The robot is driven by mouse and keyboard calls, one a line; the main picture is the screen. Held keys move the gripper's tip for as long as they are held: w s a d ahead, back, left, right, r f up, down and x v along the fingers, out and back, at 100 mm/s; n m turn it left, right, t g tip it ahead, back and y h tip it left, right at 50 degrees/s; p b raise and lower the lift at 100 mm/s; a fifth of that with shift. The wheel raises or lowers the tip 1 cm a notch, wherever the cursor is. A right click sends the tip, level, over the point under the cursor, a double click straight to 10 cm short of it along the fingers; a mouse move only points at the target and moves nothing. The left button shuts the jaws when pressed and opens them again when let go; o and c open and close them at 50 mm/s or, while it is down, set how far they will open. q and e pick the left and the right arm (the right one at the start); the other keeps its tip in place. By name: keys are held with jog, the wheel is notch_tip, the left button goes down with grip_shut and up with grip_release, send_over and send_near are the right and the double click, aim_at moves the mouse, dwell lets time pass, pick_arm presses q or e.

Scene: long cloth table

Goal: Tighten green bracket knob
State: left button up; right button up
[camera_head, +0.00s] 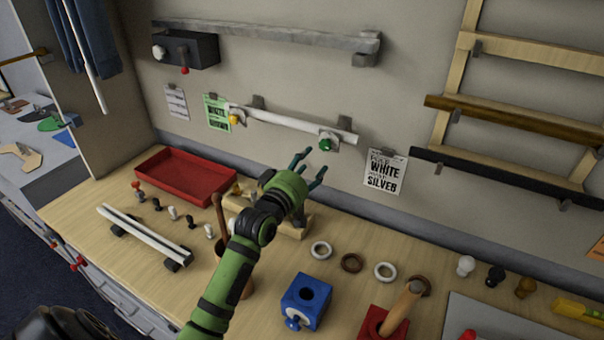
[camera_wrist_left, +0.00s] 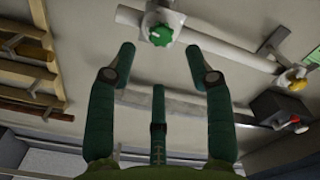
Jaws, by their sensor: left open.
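The green knob (camera_head: 326,144) sits on a bracket near the right end of a white rod (camera_head: 290,122) fixed to the wall. My left gripper (camera_head: 312,164) is open and empty, just below and left of the knob in the head view. In the left wrist view, the green knob (camera_wrist_left: 161,35) shows beyond the fingertips, roughly between the two fingers (camera_wrist_left: 161,64). The fingers look apart from it. A yellow knob (camera_head: 234,119) sits on the bracket at the rod's other end; it also shows in the left wrist view (camera_wrist_left: 297,83). My right gripper is not in view.
A card reading white and silver (camera_head: 385,172) hangs right of the knob. Below are a red tray (camera_head: 186,175), a blue block (camera_head: 305,302), and several rings, including a white one (camera_head: 385,271). A wooden rack (camera_head: 530,50) stands at the right.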

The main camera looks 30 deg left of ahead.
pick_arm(q)
jog(key=s, duration=0.3)
jog(key=shift+s+d, duration=0.15)
jog(key=shift+s, duration=0.25)
